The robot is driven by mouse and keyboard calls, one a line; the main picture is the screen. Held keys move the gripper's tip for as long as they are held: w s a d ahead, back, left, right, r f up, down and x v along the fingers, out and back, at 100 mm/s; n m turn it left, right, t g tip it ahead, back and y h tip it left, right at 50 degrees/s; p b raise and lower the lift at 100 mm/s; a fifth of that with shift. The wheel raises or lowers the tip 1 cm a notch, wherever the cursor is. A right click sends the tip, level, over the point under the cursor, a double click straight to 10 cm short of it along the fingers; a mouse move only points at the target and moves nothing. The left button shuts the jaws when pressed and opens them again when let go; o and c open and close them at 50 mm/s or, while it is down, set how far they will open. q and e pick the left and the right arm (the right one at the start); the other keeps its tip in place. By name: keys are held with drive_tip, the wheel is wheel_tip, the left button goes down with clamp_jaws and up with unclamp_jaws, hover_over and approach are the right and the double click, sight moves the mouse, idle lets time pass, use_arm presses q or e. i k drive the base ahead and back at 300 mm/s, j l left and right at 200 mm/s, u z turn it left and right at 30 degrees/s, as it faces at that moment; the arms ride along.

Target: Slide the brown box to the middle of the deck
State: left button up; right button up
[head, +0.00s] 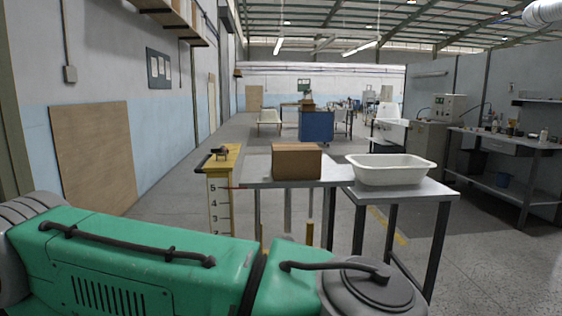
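Bare deck shows to the left of the box. A white bathtub shell (390,169) rests on a grey table top (434,190) just right of the deck, apart from the box. Neither of my grippers is in view, so nothing shows as touching the box.
A green machine (140,258) with black handles and a grey round cap (371,289) fills the foreground. A yellow numbered post (222,190) stands left of the deck. A workbench (520,150) stands far right. A blue cart (316,126) is behind.

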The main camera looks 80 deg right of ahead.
sight(290, 160)
drive_tip(key=z, duration=2.7)
drive_tip(key=i+j, duration=0.3)
drive_tip(key=i+l+z, duration=0.05)
drive_tip(key=i, duration=0.05)
